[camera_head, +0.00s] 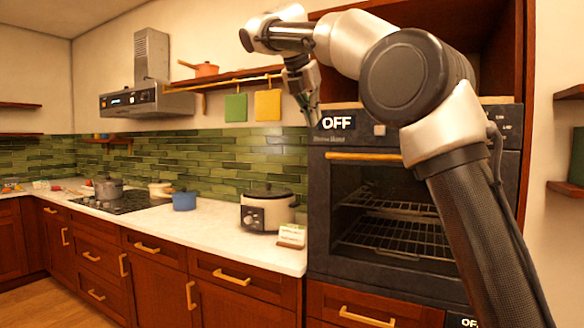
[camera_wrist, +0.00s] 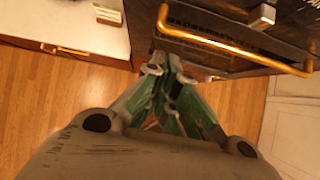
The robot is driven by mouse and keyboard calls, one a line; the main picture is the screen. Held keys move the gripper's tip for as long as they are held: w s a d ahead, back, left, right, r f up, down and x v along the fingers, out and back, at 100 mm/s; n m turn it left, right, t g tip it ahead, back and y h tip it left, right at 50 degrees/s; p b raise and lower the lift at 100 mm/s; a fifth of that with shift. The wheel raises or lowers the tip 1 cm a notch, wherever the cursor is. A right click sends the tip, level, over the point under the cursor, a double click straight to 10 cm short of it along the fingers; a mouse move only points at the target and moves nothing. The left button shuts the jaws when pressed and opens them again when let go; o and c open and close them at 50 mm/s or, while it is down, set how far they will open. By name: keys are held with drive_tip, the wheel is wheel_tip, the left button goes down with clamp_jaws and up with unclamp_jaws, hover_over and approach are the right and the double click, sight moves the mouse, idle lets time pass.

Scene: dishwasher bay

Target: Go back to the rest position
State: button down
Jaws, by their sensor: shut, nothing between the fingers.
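My gripper (camera_head: 314,117) hangs at the end of my raised arm, in front of the upper left of the oven in the head view. Its fingers point down. In the wrist view my gripper (camera_wrist: 163,72) shows its green-grey fingers closed together with nothing held between them. The oven (camera_head: 325,232) is dark, with its door closed and racks visible through the glass. Its gold handle (camera_head: 364,156) is level, and it also shows in the wrist view (camera_wrist: 235,43). An "OFF" label (camera_head: 338,123) is on the oven's control panel.
A white counter (camera_head: 225,236) runs left of the oven. It bears a rice cooker (camera_head: 268,208), a small sign (camera_head: 291,235), a blue pot (camera_head: 184,200) and a cooktop (camera_head: 118,201). A shelf (camera_head: 225,79) with hanging cloths is above. The wooden floor (camera_wrist: 50,100) below my gripper is clear.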

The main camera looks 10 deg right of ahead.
wheel_tip(320, 180, down, 13)
drive_tip(key=s+a+m+g+y, duration=0.1)
drive_tip(key=s+a+m+y, duration=0.1)
drive_tip(key=m, duration=1)
drive_tip(key=s+d+f+m, duration=0.5)
drive_tip(key=s+d+f, duration=0.1)
drive_tip(key=s, duration=0.5)
drive_tip(key=s+d+f+m+y, duration=0.1)
drive_tip(key=s+d+f+m, duration=0.4)
drive_tip(key=s, duration=0.6)
drive_tip(key=s+d+f+m+y, duration=0.1)
drive_tip(key=s+d+f+m, duration=0.5)
drive_tip(key=s, duration=0.6)
drive_tip(key=d+f, duration=0.2)
drive_tip(key=d, duration=0.1)
drive_tip(key=shift+d, duration=0.15)
drive_tip(key=shift+s, duration=0.1)
